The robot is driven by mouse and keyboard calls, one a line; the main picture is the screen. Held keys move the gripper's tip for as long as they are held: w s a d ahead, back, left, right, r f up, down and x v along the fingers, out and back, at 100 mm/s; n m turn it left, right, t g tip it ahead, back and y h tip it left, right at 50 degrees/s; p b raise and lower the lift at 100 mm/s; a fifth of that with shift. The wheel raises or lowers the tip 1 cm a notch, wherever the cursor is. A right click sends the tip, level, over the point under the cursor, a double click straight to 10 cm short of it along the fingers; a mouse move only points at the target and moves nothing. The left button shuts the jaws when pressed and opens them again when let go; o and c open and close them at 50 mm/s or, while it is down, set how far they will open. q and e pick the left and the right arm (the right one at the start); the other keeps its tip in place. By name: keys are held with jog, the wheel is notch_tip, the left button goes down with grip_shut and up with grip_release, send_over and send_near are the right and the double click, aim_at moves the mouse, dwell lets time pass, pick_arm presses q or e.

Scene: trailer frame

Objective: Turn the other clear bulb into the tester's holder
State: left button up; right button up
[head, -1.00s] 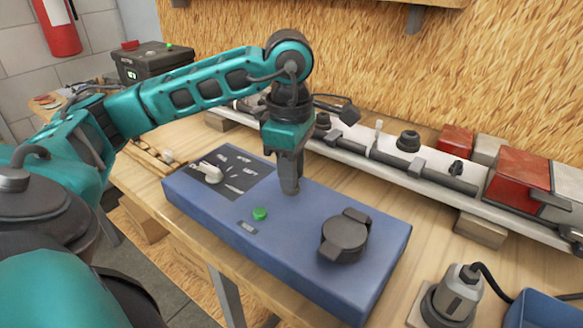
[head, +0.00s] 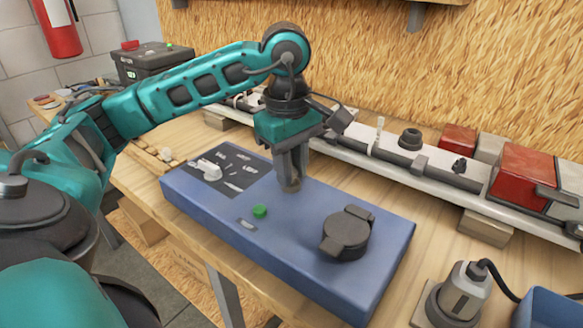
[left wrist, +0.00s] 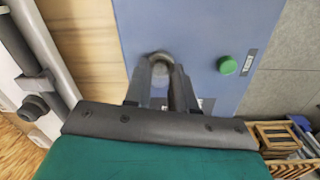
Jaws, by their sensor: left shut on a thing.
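The blue tester box (head: 300,258) lies on the wooden bench, with a green button (head: 260,211), a round black lidded part (head: 346,234) and a dark printed panel (head: 232,165). My left gripper (head: 291,186) points straight down over the top of the box, between the panel and the black part. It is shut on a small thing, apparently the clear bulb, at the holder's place. In the left wrist view a round greyish piece (left wrist: 160,58) shows at the fingertips. The fingers hide most of the bulb and holder, so I cannot tell how deep it sits. My right gripper is out of view.
A long rail (head: 385,172) with dark fittings and red lamp blocks (head: 522,178) runs along the back. A grey plug (head: 459,295) and a blue bin (head: 545,309) stand at front right. A wooden rack (head: 150,160) lies left of the box.

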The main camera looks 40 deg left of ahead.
pick_arm(q)
jog(key=shift+m, duration=0.7)
jog(key=o, duration=1.2)
jog(key=shift+r+p, duration=2.75)
jog(key=shift+r, duration=0.75)
jog(key=shift+s, duration=0.1)
